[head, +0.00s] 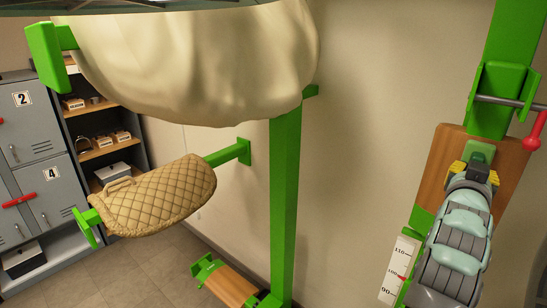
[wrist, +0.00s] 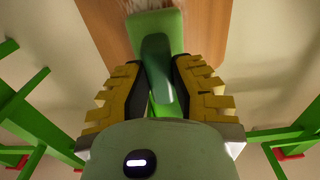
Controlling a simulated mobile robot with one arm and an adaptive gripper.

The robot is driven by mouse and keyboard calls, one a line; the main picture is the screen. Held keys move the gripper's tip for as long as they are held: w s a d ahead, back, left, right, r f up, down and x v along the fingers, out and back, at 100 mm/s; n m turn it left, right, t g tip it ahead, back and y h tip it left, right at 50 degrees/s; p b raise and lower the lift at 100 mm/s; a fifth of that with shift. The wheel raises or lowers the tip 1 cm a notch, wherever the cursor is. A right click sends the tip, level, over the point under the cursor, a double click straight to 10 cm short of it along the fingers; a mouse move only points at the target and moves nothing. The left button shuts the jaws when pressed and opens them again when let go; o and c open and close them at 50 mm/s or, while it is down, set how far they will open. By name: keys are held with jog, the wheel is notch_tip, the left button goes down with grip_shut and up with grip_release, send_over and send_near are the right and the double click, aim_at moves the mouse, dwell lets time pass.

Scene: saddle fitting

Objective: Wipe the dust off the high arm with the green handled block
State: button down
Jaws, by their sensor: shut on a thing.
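My gripper (head: 475,175) is shut on the handle of the green handled block (head: 481,152), in front of the wooden face of the high arm (head: 447,158) at the right of the head view. In the wrist view, the gripper's yellow-and-black fingers (wrist: 157,80) stand on both sides of the green handle (wrist: 156,60). The block (wrist: 165,25) lies over the wood (wrist: 210,35), seemingly touching it. A pale, speckled patch of dust (wrist: 190,4) shows on the wood just beyond the block's far edge. The block's underside is hidden.
A red-knobbed rod (head: 531,142) crosses the green bracket above the wood. A cream-covered form (head: 200,60) and a quilted tan pad (head: 155,195) sit on green arms at left. A lower wooden arm (head: 232,286), a green post (head: 285,200) and grey lockers (head: 30,150) stand apart.

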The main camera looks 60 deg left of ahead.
notch_tip(320, 180, down, 14)
jog(key=b, duration=1.3)
jog(key=shift+f+b, duration=0.15)
jog(key=shift+b, duration=0.15)
jog(key=shift+w, duration=0.1)
dwell(0.4)
jog(key=shift+r+p, duration=0.9)
jog(key=shift+r, duration=7.7)
